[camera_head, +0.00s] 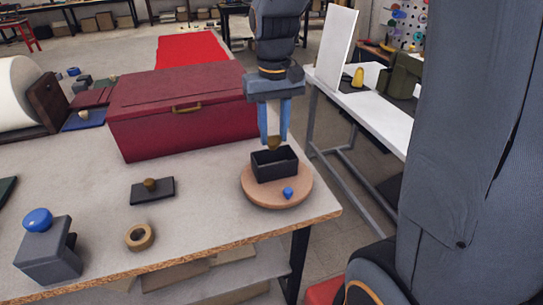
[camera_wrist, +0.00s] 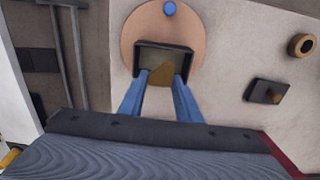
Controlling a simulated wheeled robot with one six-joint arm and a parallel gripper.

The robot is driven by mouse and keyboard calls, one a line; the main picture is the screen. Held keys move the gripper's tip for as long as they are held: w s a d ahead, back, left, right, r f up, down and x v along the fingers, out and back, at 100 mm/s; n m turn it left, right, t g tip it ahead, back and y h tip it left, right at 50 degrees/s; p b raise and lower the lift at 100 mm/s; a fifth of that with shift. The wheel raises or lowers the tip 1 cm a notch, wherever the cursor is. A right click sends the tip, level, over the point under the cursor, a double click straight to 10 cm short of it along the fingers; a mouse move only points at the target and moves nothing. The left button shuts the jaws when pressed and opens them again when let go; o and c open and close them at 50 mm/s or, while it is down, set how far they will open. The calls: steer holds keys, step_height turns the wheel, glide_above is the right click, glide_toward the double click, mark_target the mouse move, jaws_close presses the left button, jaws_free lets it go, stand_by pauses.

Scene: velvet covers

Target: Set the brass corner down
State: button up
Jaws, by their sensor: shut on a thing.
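My gripper (camera_head: 273,136) points down with its blue fingers shut on the brass corner (camera_head: 274,143). The brass corner also shows in the wrist view (camera_wrist: 162,73), between the fingertips. It is over the small black open box (camera_head: 275,166), at about the height of the rim; I cannot tell whether it touches the box. The box stands on a round wooden board (camera_head: 255,194) near the right end of the table. A small blue piece (camera_head: 288,193) lies on the board in front of the box. The box floor is partly hidden.
A dark red chest (camera_head: 180,118) stands close behind and left of the box. A black plate with a brass-coloured piece (camera_head: 151,184), a tape roll (camera_head: 139,237) and a grey block with a blue knob (camera_head: 47,250) are to the left. The table edge is near the board.

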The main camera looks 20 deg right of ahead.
mark_target(273, 157)
steer(key=shift+a+f+p, duration=0.1)
steer(key=shift+f+p, duration=0.55)
steer(key=shift+f, duration=3.2)
steer(key=shift+f, duration=0.15)
steer(key=o, duration=1)
step_height(273, 157, up, 12)
steer(key=shift+r+b, duration=0.2)
steer(key=shift+b, duration=0.65)
